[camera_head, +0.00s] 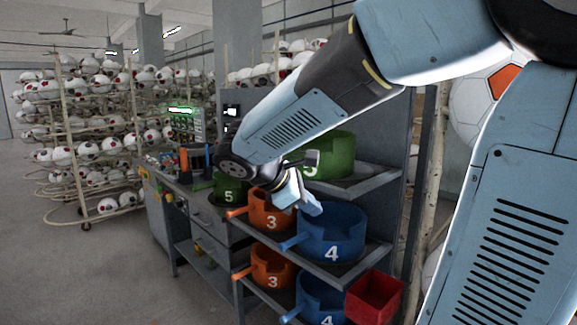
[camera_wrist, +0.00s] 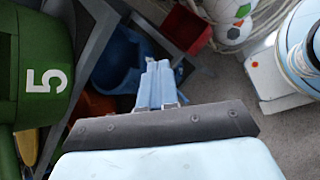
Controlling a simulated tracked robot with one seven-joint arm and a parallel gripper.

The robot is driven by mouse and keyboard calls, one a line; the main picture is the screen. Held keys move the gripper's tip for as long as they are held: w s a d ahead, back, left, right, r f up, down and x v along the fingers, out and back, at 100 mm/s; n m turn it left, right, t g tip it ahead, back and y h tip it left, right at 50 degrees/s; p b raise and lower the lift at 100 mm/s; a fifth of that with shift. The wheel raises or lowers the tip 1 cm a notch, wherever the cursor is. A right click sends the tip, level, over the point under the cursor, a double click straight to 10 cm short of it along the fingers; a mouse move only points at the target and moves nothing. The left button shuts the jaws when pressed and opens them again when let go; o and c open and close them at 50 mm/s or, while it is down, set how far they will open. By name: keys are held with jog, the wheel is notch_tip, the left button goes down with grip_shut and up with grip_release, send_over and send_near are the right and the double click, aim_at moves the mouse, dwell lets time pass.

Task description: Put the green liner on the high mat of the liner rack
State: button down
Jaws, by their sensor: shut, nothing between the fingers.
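One green liner (camera_head: 338,150) marked 5 stands upright on the top shelf (camera_head: 378,180) of the liner rack, partly behind my arm. A second green piece (camera_head: 228,190) marked 5 sits lower left, beside the bench. A green piece with a 5 (camera_wrist: 40,65) fills the left of the wrist view; I cannot tell which of the two it is. My gripper (camera_head: 309,206) is below and in front of the top-shelf liner, over the orange and blue liners, apart from the green one. In the wrist view its fingers (camera_wrist: 157,82) are together and empty. I cannot make out the mat.
On the shelf below are an orange liner (camera_head: 270,212) marked 3 and a blue liner (camera_head: 332,238) marked 4. Another orange (camera_head: 272,268) and blue one (camera_head: 318,292) stand lower. A red box (camera_head: 375,298) is at the right. Open floor (camera_head: 110,265) lies left, before the ball racks.

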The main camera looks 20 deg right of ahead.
jog(key=w+a+r+n+t+h, duration=0.2)
jog(key=w+a+n+t+h, duration=0.15)
jog(key=w+a+n, duration=0.2)
jog(key=w+a+r+n+t+h, duration=0.2)
jog(key=w+a+r+n+h, duration=0.15)
jog(key=w+a, duration=0.3)
jog(key=x, duration=1.5)
jog(key=shift+f, duration=0.4)
jog(key=shift+w+a, duration=0.15)
